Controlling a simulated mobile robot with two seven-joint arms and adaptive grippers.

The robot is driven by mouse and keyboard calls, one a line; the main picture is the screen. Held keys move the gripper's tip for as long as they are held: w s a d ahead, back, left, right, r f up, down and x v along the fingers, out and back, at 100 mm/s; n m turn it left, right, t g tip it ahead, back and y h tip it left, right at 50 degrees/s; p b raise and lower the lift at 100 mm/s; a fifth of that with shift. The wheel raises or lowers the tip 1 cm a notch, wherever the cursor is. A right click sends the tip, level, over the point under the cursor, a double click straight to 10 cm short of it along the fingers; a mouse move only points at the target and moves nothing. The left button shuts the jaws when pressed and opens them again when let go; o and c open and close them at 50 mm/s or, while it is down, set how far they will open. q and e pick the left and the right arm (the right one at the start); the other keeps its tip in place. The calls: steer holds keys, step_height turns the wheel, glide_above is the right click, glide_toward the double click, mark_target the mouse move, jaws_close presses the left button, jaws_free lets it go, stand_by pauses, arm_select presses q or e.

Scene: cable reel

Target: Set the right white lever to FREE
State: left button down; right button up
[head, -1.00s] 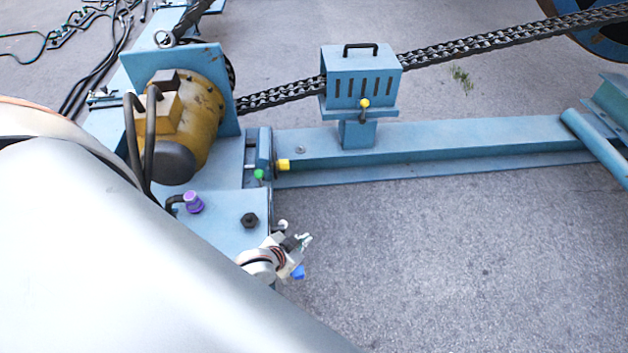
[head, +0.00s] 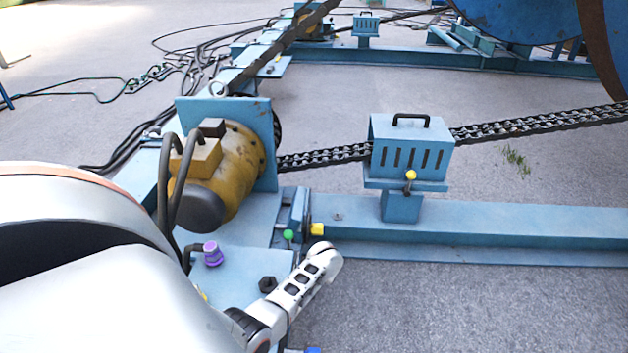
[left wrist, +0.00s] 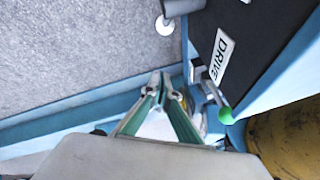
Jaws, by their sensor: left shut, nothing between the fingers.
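In the left wrist view a round white knob (left wrist: 165,25) shows at the top, beside a grey cylindrical part; it looks like the white lever's end. To its right is a black panel (left wrist: 255,45) with a DRIVE label (left wrist: 221,55). No FREE label is visible. My left gripper (left wrist: 160,83) is shut and empty, its tips together below the knob and apart from it. My right gripper is not in view.
A green-knobbed lever (head: 289,236) sits close to my arm and shows right of the fingers in the wrist view (left wrist: 225,116). A yellow motor (head: 225,170), purple cap (head: 212,254) and chain guard box (head: 410,145) stand nearby. Open pavement (head: 470,310) lies at front right.

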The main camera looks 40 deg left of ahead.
arm_select(q)
steer(key=shift+w+f, duration=0.2)
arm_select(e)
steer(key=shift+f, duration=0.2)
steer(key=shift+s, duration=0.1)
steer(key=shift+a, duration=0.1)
arm_select(q)
steer(key=a+f+b, duration=0.3)
steer(key=f+b, duration=0.3)
steer(key=f, duration=0.5)
steer(key=shift+s, duration=0.4)
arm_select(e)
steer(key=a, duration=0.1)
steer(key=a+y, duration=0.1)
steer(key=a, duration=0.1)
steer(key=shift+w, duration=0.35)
